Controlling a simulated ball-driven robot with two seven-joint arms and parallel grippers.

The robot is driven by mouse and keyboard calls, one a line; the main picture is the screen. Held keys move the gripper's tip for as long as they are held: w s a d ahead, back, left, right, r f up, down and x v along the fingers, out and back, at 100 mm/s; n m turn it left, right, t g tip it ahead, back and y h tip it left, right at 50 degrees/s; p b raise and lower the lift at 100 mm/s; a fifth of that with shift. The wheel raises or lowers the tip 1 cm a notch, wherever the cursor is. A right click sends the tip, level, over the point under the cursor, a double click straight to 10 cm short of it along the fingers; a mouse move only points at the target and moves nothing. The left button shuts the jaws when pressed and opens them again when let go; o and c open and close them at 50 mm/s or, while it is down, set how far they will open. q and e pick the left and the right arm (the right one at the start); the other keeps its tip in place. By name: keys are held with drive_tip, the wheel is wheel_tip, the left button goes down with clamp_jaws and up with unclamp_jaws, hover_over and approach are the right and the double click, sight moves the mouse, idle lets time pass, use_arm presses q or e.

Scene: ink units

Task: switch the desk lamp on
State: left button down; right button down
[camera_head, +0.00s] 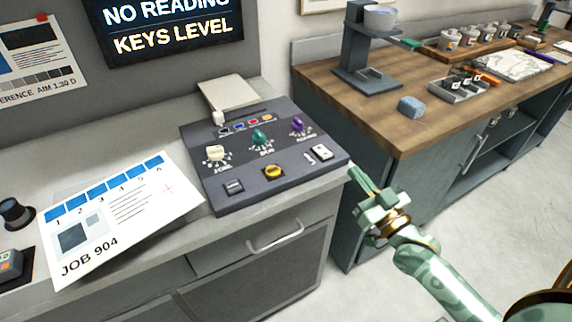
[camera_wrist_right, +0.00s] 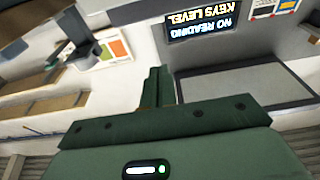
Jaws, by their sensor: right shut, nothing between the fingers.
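I cannot make out a desk lamp for sure in either view. A green jointed object (camera_head: 546,14) is cut off at the far top right of the head view, and I cannot tell what it is. A dark control console (camera_head: 262,187) with knobs, a yellow button and a white switch (camera_head: 321,152) sits on the grey counter. My right gripper (camera_head: 357,173) is shut and empty, just right of the console's front right corner. Its closed fingers also show in the right wrist view (camera_wrist_right: 157,86). My left gripper is not in view.
A job sheet (camera_head: 125,212) lies on the grey counter (camera_head: 100,165). A wooden-topped bench (camera_head: 420,125) stands to the right, with a blue-grey stand (camera_head: 357,50), a small blue block (camera_head: 411,106) and trays of small containers. The floor (camera_head: 450,200) before the bench is open.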

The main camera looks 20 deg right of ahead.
sight(331, 164)
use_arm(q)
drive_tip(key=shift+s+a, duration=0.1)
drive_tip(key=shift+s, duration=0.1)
use_arm(e)
drive_tip(key=shift+a+r, duration=0.15)
drive_tip(key=shift+r, duration=0.25)
